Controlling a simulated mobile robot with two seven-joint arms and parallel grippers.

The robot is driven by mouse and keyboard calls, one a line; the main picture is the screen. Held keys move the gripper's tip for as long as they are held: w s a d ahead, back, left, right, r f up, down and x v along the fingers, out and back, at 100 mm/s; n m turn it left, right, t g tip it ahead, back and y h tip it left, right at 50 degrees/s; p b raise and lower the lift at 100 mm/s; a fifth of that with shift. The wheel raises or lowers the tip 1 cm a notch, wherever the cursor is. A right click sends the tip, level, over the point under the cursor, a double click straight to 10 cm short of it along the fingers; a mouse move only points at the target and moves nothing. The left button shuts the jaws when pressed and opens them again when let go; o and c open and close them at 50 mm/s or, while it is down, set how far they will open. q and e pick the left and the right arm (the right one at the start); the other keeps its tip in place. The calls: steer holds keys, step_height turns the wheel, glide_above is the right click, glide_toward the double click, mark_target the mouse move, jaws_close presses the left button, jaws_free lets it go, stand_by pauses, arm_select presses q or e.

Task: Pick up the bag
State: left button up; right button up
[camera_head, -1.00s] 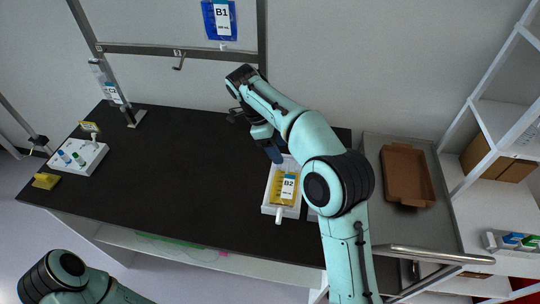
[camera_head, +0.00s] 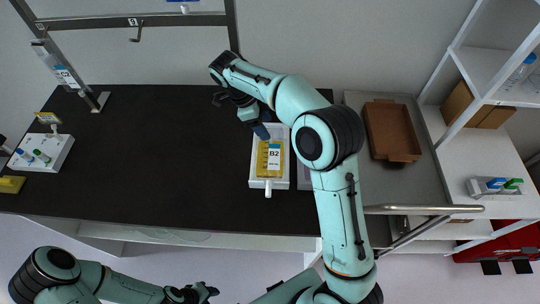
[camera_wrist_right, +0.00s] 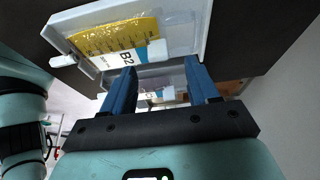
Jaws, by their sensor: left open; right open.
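The bag labelled B2 (camera_head: 264,157), with yellow contents, lies in a white tray (camera_head: 253,170) on the black table (camera_head: 150,165). My right gripper (camera_head: 262,132) is at the far end of the tray and looks open and empty. In the right wrist view the blue fingers of the right gripper (camera_wrist_right: 160,75) are apart. The bag (camera_wrist_right: 112,38) and the tray (camera_wrist_right: 205,28) are beyond and above the fingertips there. Contact cannot be told. My left gripper (camera_head: 205,292) is low at the bottom edge, away from the table, open, partly hard to see.
A white rack with tubes (camera_head: 45,152) and a yellow item (camera_head: 11,184) stand at the table's left. A metal stand holds a C2 bag (camera_head: 66,77). A brown tray (camera_head: 390,130) lies on a metal cart (camera_head: 360,105) at right. The table's middle is clear.

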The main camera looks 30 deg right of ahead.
mark_target(269, 141)
steer(key=x, duration=0.4)
steer(key=shift+s, duration=0.2)
jaws_close()
arm_select(q)
steer(key=shift+s+f, duration=0.3)
arm_select(e)
steer(key=shift+r, duration=0.1)
